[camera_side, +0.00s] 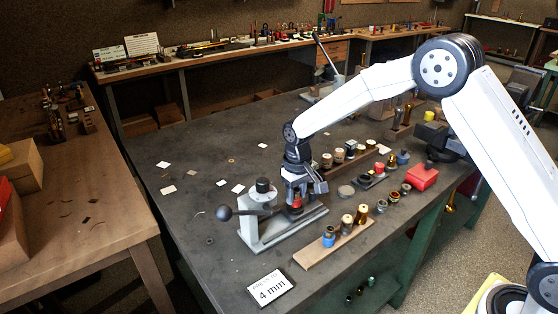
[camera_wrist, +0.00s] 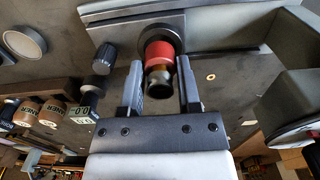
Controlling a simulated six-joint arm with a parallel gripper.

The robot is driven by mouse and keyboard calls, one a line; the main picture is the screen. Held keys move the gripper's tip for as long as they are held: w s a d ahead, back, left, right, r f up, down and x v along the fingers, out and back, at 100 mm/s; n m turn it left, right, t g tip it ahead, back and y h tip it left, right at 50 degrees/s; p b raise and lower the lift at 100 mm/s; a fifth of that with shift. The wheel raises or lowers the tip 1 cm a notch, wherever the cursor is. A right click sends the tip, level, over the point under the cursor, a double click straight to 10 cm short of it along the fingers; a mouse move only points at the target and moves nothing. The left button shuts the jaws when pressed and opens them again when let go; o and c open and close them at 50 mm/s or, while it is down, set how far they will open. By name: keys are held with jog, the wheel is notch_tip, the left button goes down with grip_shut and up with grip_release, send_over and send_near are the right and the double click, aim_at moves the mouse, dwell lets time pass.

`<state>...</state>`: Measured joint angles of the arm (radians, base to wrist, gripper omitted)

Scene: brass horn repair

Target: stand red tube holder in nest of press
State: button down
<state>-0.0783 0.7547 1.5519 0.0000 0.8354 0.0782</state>
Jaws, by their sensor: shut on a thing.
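The red tube holder (camera_wrist: 158,52) is between the two fingers of my gripper (camera_wrist: 160,66) in the wrist view, with a dark, brass-edged piece at its near end. In the side view the red holder (camera_side: 297,203) shows just below my gripper (camera_side: 296,196), upright over the press base. The press (camera_side: 262,225) is a grey frame with a black ram top and a black ball lever. Its nest (camera_wrist: 176,28) appears as a dark round ring around the far end of the holder. I cannot tell whether the holder touches the nest floor.
A wooden block with several tubes (camera_side: 335,246) stands in front of the press, and another row of capped parts (camera_side: 350,155) lies behind. A red box (camera_side: 422,177) is to the right. A "4 mm" card (camera_side: 270,288) lies near the front edge. Bench left of the press is mostly clear.

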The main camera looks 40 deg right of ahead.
jog(key=shift+f, duration=0.9)
grip_release()
jog(key=shift+r, duration=0.2)
dwell(0.3)
jog(key=shift+r, duration=3.35)
